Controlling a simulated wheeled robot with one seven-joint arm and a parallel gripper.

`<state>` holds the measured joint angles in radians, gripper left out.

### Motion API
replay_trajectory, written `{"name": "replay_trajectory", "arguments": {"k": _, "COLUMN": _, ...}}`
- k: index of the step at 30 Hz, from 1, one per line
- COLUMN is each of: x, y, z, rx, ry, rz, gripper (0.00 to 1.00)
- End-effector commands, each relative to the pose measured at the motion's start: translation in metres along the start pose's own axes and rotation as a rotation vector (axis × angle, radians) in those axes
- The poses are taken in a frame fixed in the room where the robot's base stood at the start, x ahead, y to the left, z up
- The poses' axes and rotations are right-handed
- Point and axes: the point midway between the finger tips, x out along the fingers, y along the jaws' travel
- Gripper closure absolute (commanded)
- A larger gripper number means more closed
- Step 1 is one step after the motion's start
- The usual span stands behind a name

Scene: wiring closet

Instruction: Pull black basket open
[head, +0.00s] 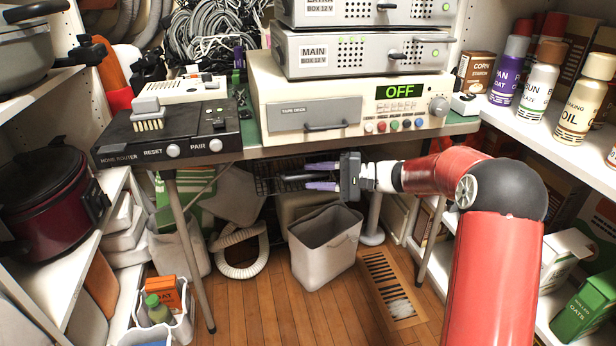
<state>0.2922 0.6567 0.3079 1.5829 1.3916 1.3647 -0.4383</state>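The black basket (265,186) is a dark wire basket under the table, just below its front edge. Only part of its mesh shows; my gripper and the table cover the rest. My gripper (307,176) reaches in from the right, with its two purple fingers pointing left and spread apart. A black bar (297,178), which looks like the basket's handle, shows between the fingers, nearer the lower one. I cannot tell whether a finger touches it.
A grey bin (325,255) stands on the wooden floor under my gripper. The table (240,155) bears a router (170,135) and a tape deck (350,105). A white hose (240,262) lies at the left. Shelves flank both sides; open floor lies in front.

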Motion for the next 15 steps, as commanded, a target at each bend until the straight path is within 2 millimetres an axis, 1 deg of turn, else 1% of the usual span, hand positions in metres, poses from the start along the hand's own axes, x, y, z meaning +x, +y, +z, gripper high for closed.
{"name": "replay_trajectory", "arguments": {"k": 1, "x": 0.007, "y": 0.000, "z": 0.000, "rx": 0.000, "ry": -0.002, "rz": 0.000, "gripper": 0.66}}
{"name": "replay_trajectory", "arguments": {"k": 3, "x": 0.015, "y": 0.000, "z": 0.000, "rx": 0.000, "ry": -0.001, "rz": 0.001, "gripper": 0.66}}
{"name": "replay_trajectory", "arguments": {"k": 6, "x": 0.021, "y": 0.000, "z": 0.000, "rx": 0.000, "ry": 0.000, "rz": 0.001, "gripper": 0.66}}
{"name": "replay_trajectory", "arguments": {"k": 14, "x": 0.023, "y": 0.000, "z": 0.000, "rx": 0.000, "ry": 0.001, "rz": 0.001, "gripper": 0.66}}
{"name": "replay_trajectory", "arguments": {"k": 15, "x": 0.023, "y": 0.000, "z": 0.000, "rx": 0.000, "ry": 0.001, "rz": 0.001, "gripper": 0.67}}
